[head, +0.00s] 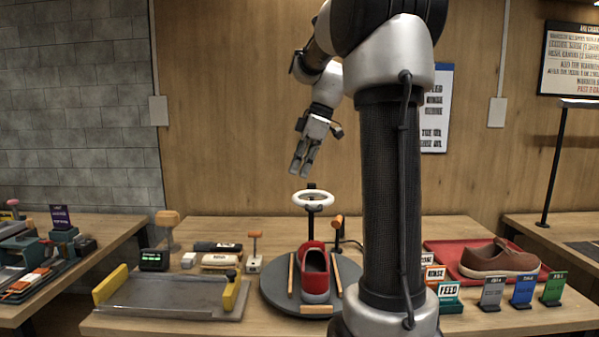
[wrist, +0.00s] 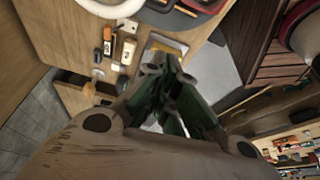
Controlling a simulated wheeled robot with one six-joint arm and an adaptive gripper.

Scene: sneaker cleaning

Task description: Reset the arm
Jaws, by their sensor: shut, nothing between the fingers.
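My gripper (head: 304,172) hangs in the air above the back of the table (head: 215,228), pointing down and slightly left. Its fingers are shut and hold nothing; they also show closed together in the wrist view (wrist: 165,62). A red sneaker (head: 315,272) with a pale toe sits on the round dark turntable (head: 275,293), below and apart from my gripper. A white ring lamp (head: 313,199) stands behind the sneaker, under the fingers. Part of the ring shows at the top left of the wrist view (wrist: 88,6).
A grey tray with yellow ends (head: 170,298) lies at left. Brushes (head: 220,261) lie behind it. Air around my gripper is clear.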

